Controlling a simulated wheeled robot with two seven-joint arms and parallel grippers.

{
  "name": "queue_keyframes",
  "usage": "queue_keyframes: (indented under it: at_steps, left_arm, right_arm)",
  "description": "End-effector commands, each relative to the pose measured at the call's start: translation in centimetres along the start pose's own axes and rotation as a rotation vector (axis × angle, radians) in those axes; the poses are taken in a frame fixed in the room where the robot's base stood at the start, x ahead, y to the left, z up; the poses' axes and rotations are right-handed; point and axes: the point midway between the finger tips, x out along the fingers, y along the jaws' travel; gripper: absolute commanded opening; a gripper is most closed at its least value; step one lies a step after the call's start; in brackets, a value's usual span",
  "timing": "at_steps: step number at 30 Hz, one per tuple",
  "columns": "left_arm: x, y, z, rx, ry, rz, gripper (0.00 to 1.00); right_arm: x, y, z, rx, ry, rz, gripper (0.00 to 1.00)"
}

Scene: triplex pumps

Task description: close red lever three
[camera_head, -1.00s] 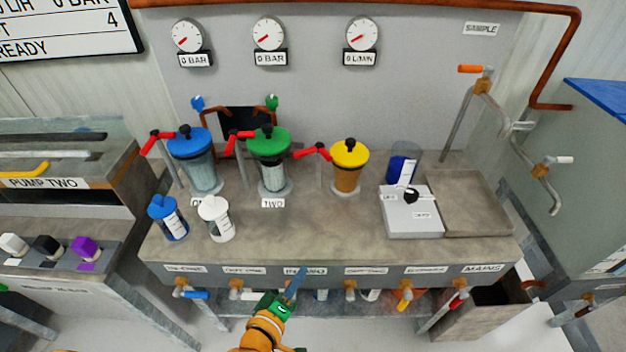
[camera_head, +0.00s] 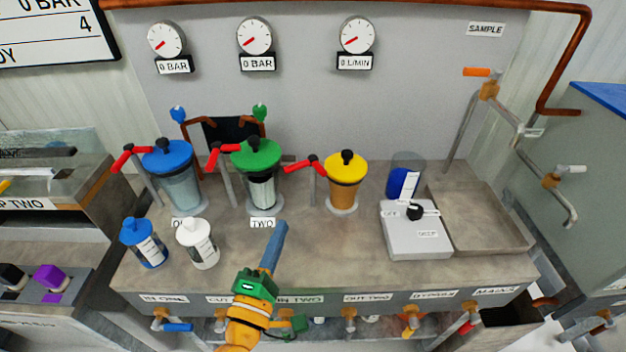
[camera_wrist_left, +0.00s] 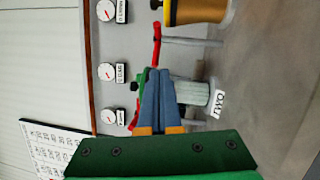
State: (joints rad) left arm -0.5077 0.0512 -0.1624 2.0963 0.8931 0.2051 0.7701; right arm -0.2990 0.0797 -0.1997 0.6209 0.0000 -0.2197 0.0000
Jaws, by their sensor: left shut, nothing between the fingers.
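Red lever three (camera_head: 306,165) is the red handle on a grey post just left of the yellow-lidded pump (camera_head: 345,180), and it points out to the left. In the left wrist view it shows as a red bar (camera_wrist_left: 156,42) just beyond my fingertips. My left gripper (camera_head: 281,226) is shut and empty, its blue fingers pointing up over the bench, in front of the green-lidded pump (camera_head: 258,160). It is below and left of lever three in the head view, apart from it. In the left wrist view my fingers (camera_wrist_left: 162,72) partly cover the green-lidded pump. My right gripper is not in view.
Two other red levers (camera_head: 222,152) (camera_head: 127,157) stand left of the green and blue pumps. A blue bottle (camera_head: 143,243) and a white bottle (camera_head: 198,243) stand front left. The bench front between is clear.

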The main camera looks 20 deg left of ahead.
Motion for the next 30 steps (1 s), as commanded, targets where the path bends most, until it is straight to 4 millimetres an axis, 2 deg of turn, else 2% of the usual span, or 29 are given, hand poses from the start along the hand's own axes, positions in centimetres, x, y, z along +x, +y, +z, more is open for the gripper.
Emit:
queue_keyframes:
  at_steps: [5,15,21,30]
  left_arm:
    - [2.7,0.5,0.1,-0.005,0.001,0.005,0.00]
    - [10.1,0.3,0.1,0.000,0.000,0.003,0.00]
    - [12.1,0.2,2.2,-0.003,0.000,0.000,0.00]
    - [12.7,0.0,2.9,-0.001,-0.001,-0.001,0.00]
  right_arm:
    - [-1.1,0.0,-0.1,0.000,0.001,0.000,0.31]
    - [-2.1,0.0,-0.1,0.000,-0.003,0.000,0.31]
    - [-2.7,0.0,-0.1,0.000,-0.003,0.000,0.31]
    - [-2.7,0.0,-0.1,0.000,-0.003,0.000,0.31]
